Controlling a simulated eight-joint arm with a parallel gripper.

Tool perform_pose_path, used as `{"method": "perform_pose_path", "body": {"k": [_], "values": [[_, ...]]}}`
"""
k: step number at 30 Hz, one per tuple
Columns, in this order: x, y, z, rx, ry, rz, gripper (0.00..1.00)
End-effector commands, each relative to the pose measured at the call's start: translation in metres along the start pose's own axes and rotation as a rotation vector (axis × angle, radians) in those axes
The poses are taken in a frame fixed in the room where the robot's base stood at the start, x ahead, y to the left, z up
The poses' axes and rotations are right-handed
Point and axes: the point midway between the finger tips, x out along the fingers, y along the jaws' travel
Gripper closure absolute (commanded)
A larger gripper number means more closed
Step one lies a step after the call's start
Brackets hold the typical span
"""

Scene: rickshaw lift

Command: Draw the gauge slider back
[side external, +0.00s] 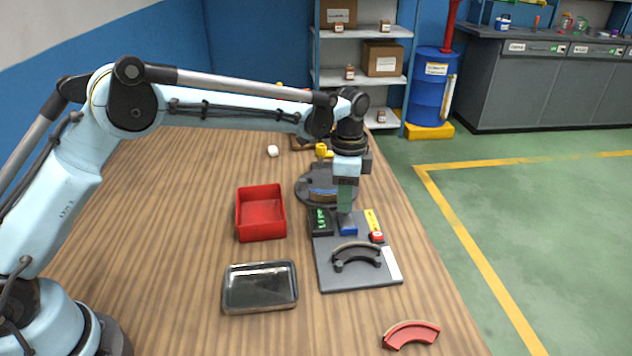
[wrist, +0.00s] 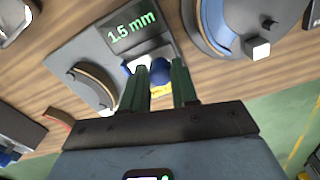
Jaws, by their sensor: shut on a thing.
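The gauge is a dark grey plate (side external: 330,278) on the wooden table, with a display (side external: 321,221) at its far left corner. In the wrist view the display (wrist: 132,32) reads 1.5 mm. A blue slider block (side external: 348,229) sits beside the display, and its blue part (wrist: 160,71) shows between the fingers in the wrist view. My gripper (side external: 345,209) points down at the slider, its green fingers (wrist: 161,80) shut on it. The fingers hide part of the slider. A dark curved piece (side external: 357,251) lies on the plate.
A red button (side external: 377,237) and yellow label (side external: 371,220) are right of the slider. A round grey device (side external: 313,190) stands behind. A red bin (side external: 261,213) and metal tray (side external: 260,287) lie left; a red curved piece (side external: 411,334) lies in front.

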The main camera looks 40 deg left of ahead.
Motion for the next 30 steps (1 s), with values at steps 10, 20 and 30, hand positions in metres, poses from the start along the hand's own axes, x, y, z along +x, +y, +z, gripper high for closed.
{"method": "perform_pose_path", "body": {"k": [10, 20, 30], "values": [[0.000, -0.006, 0.002, -0.007, 0.002, -0.017, 0.49], [-0.001, -0.004, 0.001, -0.004, 0.002, -0.012, 0.46], [-0.049, -0.003, 0.001, -0.004, 0.002, -0.012, 0.46]]}}
